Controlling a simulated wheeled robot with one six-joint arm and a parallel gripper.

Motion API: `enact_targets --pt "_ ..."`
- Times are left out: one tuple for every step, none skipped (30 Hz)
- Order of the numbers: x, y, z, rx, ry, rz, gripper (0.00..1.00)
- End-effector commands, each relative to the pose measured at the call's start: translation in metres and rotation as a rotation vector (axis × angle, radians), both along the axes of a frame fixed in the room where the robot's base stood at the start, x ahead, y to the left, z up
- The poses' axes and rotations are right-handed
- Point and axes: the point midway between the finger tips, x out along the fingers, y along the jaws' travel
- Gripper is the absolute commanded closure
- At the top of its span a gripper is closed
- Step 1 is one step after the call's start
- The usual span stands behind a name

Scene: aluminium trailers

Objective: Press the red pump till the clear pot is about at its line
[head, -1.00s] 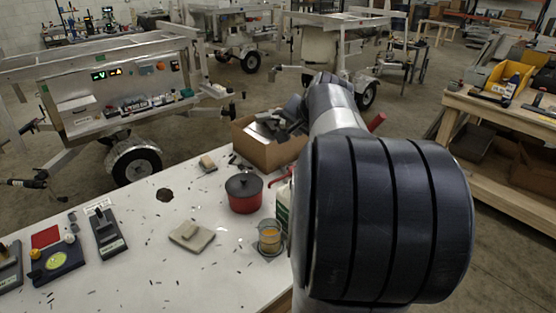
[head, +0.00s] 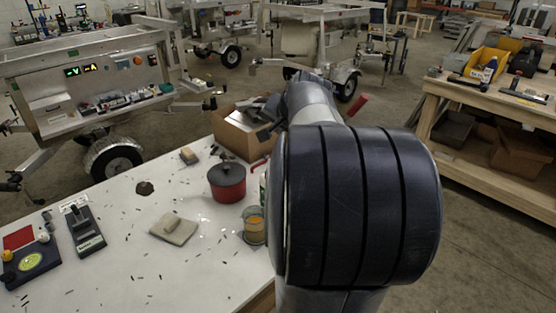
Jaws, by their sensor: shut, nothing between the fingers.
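The clear pot (head: 254,238) stands upright on the white table, just left of my arm, with amber liquid in it. Its line is too small to make out, so I cannot tell how the level compares. Behind it, a red spout (head: 258,165) and a sliver of a pale and green bottle (head: 263,188) show at the edge of my arm; the rest of the pump is hidden. My arm reaches away over the table and covers this area.
A red pot with a dark lid (head: 227,184) stands close behind the clear pot. A cardboard box (head: 235,135) with dark items is at the table's far edge. A wooden bench (head: 470,110) stands right.

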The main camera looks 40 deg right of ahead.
Motion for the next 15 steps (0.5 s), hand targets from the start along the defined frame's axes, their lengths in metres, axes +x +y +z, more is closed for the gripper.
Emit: enact_targets --pt "0.000 0.000 -0.015 0.000 0.001 0.000 1.00" --pt "0.000 0.000 -0.019 0.000 0.001 0.000 1.00" --pt "0.000 0.000 -0.024 0.000 0.001 0.000 1.00" --pt "0.000 0.000 -0.028 0.001 0.000 0.001 1.00" --pt "0.000 0.000 -0.031 0.001 0.000 0.001 1.00" --pt "0.000 0.000 -0.034 0.001 0.000 0.001 1.00" --pt "0.000 0.000 -0.036 0.001 0.000 0.001 1.00" --pt "0.000 0.000 -0.037 0.001 0.000 0.001 1.00" --pt "0.000 0.000 -0.038 0.001 0.000 0.001 1.00" --pt "0.000 0.000 -0.039 0.001 0.000 0.001 1.00" --pt "0.000 0.000 -0.039 0.001 0.000 0.001 1.00" --pt "0.000 0.000 -0.039 0.001 0.000 0.001 1.00" --pt "0.000 0.000 -0.039 0.001 0.000 0.001 1.00" --pt "0.000 0.000 -0.039 0.001 0.000 0.001 1.00" --pt "0.000 0.000 -0.038 0.001 0.000 0.001 1.00"
